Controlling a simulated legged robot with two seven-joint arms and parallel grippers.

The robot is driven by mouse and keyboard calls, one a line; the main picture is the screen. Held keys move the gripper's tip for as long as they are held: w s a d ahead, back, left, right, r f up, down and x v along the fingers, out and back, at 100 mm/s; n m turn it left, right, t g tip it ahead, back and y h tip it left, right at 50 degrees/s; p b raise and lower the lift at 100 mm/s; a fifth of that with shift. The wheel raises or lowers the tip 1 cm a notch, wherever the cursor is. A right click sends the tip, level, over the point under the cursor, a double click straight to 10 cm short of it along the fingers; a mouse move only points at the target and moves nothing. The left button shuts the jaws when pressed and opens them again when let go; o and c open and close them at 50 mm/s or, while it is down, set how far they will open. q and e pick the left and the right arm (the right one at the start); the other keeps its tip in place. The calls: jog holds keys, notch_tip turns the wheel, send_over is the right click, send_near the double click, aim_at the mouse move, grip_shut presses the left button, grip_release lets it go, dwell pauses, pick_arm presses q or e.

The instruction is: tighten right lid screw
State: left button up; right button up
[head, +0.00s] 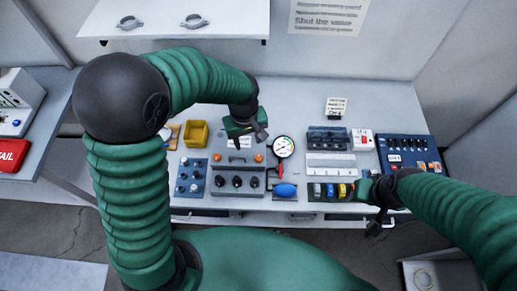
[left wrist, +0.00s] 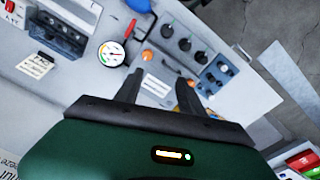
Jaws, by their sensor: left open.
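Two orange knobs, which look like the lid screws, stand at the back of a grey box (head: 237,189) with a row of black knobs. The right orange knob (head: 258,157) is left of the round gauge. It also shows in the left wrist view (left wrist: 147,55), just beyond one fingertip. The left orange knob (head: 217,157) is at the other end of a white label. My left gripper (head: 250,138) is open and empty above the back of the box; its fingers (left wrist: 158,80) are apart over the label. My right gripper (head: 377,222) is at the table's front edge, its jaws unclear.
The gauge (head: 283,147), a red-handled valve and a blue bulb (head: 285,190) are right of the box. A yellow bin (head: 195,133) and blue panel (head: 191,177) are left. More switch panels (head: 403,152) fill the right side. A shelf (head: 235,22) hangs above.

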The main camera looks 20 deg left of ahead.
pick_arm(q)
jog(key=w+d+n+p, duration=0.1)
jog(key=w+d+n, duration=0.1)
jog(key=w+n, duration=0.15)
jog(key=p, duration=0.1)
send_over(259, 157)
notch_tip(259, 157, down, 4)
jog(key=f, duration=0.1)
jog(key=shift+g, duration=0.4)
notch_tip(259, 157, down, 10)
jog(key=shift+f+p, duration=0.25)
jog(key=shift+p, duration=0.9)
jog(key=shift+s+f, duration=0.15)
jog(key=shift+f, duration=0.1)
pick_arm(e)
jog(key=v, duration=0.2)
jog(key=w+v, duration=0.1)
jog(key=v, duration=0.2)
jog(key=shift+w+r, duration=0.1)
jog(key=shift+r, duration=0.3)
pick_arm(q)
jog(key=shift+c, duration=0.2)
grip_shut()
pick_arm(e)
jog(key=shift+w, duration=0.1)
